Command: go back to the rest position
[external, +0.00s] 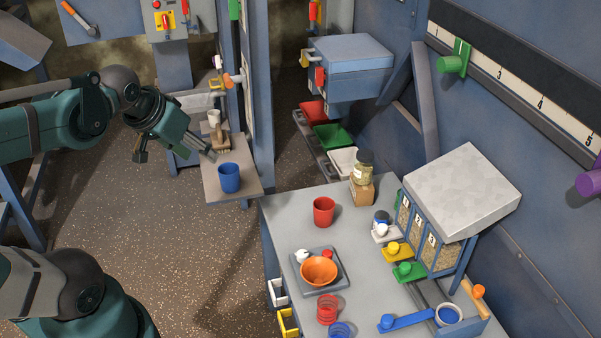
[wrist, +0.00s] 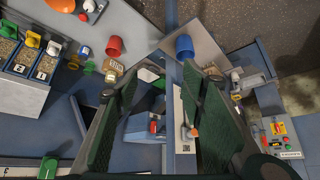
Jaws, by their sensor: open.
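My gripper (external: 176,156) is raised at the upper left in the external view, with its fingers spread and nothing between them. In the wrist view my gripper (wrist: 166,84) shows two dark green fingers wide apart. A blue cup (external: 229,178) stands upright on a small grey shelf (external: 238,192), right of and below my gripper; it also shows in the wrist view (wrist: 184,47). A red cup (external: 324,211) stands upright on the grey table (external: 285,208), clear of my gripper. The rest position itself is not marked in the pictures.
A blue post (external: 262,90) stands right of my gripper, beside the shelf. The table holds an orange bowl (external: 319,271), a jar (external: 362,167) and a grain dispenser (external: 462,190). A red-and-yellow control panel (external: 165,20) is at the back. Open floor (external: 170,240) lies below my arm.

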